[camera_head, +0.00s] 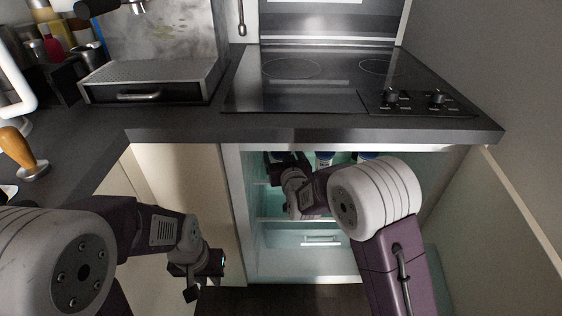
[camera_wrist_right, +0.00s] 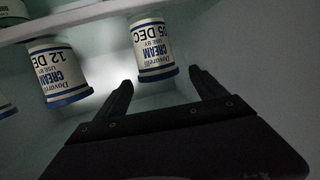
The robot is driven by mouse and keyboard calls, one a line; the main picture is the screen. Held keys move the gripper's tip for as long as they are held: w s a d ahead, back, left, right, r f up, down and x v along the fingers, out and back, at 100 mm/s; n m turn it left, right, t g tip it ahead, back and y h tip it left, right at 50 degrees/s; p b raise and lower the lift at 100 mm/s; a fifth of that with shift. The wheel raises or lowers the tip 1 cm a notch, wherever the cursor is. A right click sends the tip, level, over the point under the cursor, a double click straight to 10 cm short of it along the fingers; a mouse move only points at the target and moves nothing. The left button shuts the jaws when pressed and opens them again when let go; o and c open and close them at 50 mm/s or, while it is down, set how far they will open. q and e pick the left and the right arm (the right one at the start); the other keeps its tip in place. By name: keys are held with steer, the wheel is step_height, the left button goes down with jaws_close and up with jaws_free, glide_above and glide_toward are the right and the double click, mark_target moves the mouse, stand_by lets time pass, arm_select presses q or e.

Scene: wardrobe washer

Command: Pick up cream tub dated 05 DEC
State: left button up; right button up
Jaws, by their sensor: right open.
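The cream tub dated 05 DEC (camera_wrist_right: 153,48) is white with blue bands and appears upside down in the right wrist view. It is at the upper middle, in front of the fingertips. My right gripper (camera_wrist_right: 162,78) is open and empty, its fingers pointing towards this tub, with the tub roughly between their lines. A similar cream tub dated 12 DEC (camera_wrist_right: 57,72) stands to its left. In the head view my right gripper (camera_head: 283,163) reaches into the open fridge, partly hidden by shadow and my arm. My left gripper (camera_head: 197,275) hangs low outside the fridge; its finger opening is unclear.
The fridge (camera_head: 243,212) is under the dark countertop (camera_head: 320,133), whose edge overhangs it. Two blue-and-white items (camera_head: 324,158) (camera_head: 368,155) show inside, partly hidden. A shelf (camera_wrist_right: 75,17) edge crosses the wrist view. A drawer (camera_head: 322,239) is below.

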mark_target(282, 153)
steer(key=x, duration=0.3)
steer(key=shift+w+f+b, duration=0.25)
steer(key=shift+w+b, duration=0.05)
steer(key=shift+b, duration=0.1)
arm_select(q)
steer(key=shift+f, duration=0.8)
